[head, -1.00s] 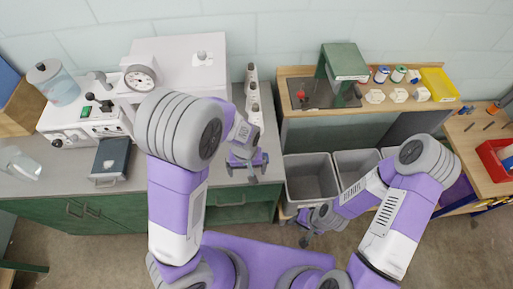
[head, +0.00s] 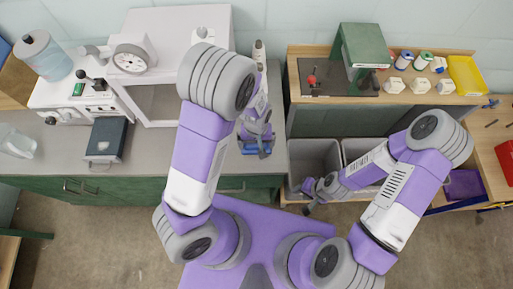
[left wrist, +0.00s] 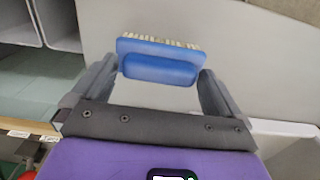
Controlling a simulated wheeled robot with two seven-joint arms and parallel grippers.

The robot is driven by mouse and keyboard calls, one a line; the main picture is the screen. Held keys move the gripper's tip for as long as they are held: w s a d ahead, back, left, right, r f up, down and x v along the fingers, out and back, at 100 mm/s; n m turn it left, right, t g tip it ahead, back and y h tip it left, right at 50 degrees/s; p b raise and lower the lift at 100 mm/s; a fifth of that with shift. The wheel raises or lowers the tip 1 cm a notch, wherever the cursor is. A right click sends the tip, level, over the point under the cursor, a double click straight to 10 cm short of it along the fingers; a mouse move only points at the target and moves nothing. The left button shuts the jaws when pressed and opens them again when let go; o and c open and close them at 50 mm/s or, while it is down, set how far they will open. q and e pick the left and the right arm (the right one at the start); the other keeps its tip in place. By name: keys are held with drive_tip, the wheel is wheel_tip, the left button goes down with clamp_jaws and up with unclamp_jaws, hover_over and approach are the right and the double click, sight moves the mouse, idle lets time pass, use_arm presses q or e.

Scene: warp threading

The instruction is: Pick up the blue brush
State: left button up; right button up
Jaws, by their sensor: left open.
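The blue brush (head: 248,151), with pale bristles, lies on the grey counter near its front right part. In the head view my left gripper (head: 257,146) is over it and hides part of it. In the left wrist view the blue brush (left wrist: 160,62) is between the spread fingertips of my open left gripper (left wrist: 160,72), with the bristles at the far side. The fingers look close to its ends; I cannot tell whether they touch it. My right gripper (head: 309,198) hangs low by the grey bins, and its opening is too small to judge.
A white cabinet (head: 155,100) stands on the counter (head: 60,160) left of my left arm, with a dark blue box (head: 106,139) farther left. Grey bins (head: 315,160) sit right of the counter.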

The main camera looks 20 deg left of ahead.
use_arm(q)
drive_tip(key=shift+s+f, duration=0.1)
drive_tip(key=c, duration=0.9)
wheel_tip(320, 180, up, 10)
drive_tip(key=shift+p, duration=1.1)
